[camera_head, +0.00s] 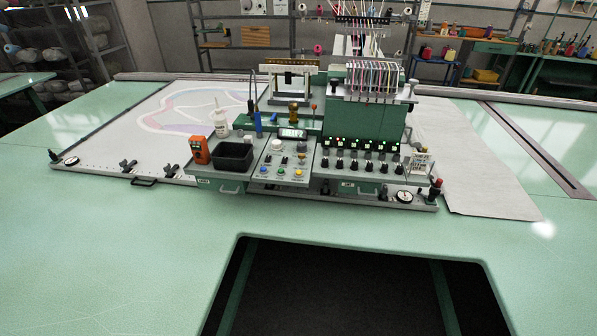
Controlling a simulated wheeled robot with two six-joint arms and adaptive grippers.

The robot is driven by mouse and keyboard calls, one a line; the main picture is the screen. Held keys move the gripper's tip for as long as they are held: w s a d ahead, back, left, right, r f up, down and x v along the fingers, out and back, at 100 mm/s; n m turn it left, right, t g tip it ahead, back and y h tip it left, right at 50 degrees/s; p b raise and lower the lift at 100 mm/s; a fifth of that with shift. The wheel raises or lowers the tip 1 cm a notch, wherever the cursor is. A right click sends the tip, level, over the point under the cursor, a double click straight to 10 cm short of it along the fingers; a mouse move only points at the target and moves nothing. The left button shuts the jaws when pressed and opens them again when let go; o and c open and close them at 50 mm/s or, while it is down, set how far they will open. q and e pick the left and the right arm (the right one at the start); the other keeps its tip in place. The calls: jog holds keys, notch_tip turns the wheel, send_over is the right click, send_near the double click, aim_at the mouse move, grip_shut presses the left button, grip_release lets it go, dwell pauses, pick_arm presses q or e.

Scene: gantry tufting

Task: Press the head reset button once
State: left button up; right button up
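The tufting head (362,117), a green block fed by several coloured yarns, stands on the gantry carriage in the middle of the view. A grey control panel (270,180) sits at its front left. Along the panel's front edge are a blue button (263,170), a green button (281,171) and a yellow button (298,172). Their labels are too small to read, so I cannot tell which one is the head reset button. Neither of my grippers shows in this view.
A black bin (233,157) and an orange device (201,150) sit left of the panel. Several black knobs (355,165) line the right, with a red-topped knob (436,183) at the end. The green table (120,240) is clear in front, around a dark cut-out.

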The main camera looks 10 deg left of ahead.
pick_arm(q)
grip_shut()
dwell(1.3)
